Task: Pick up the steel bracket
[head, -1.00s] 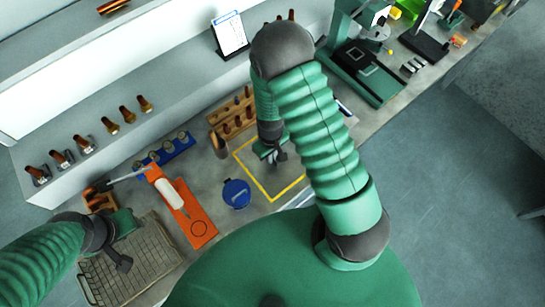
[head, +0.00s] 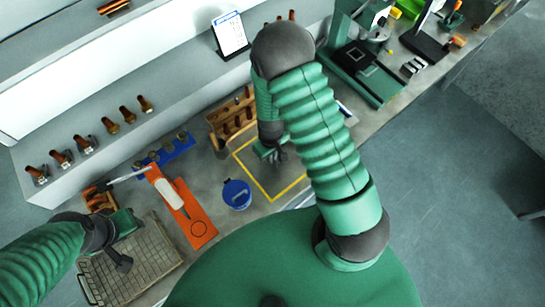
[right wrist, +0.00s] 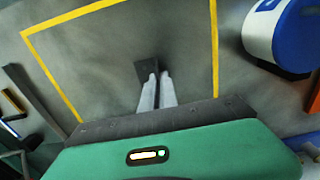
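The steel bracket (right wrist: 146,68) shows in the right wrist view as a small dark plate at my right fingertips, inside a yellow outline on the bench. My right gripper (right wrist: 159,76) has its two pale fingers close together, with part of the bracket between them. In the head view my right gripper (head: 279,154) is over the yellow outline (head: 252,178); the bracket cannot be made out there. My left gripper (head: 122,262) is above a mesh tray (head: 160,262) at lower left; its finger opening is not clear.
A blue-lidded round tub (head: 236,194) stands just left of the outline. An orange board (head: 198,229) with a white bottle lies further left. A wooden rack (head: 218,120) stands behind the outline. A green machine (head: 372,82) stands at the back right.

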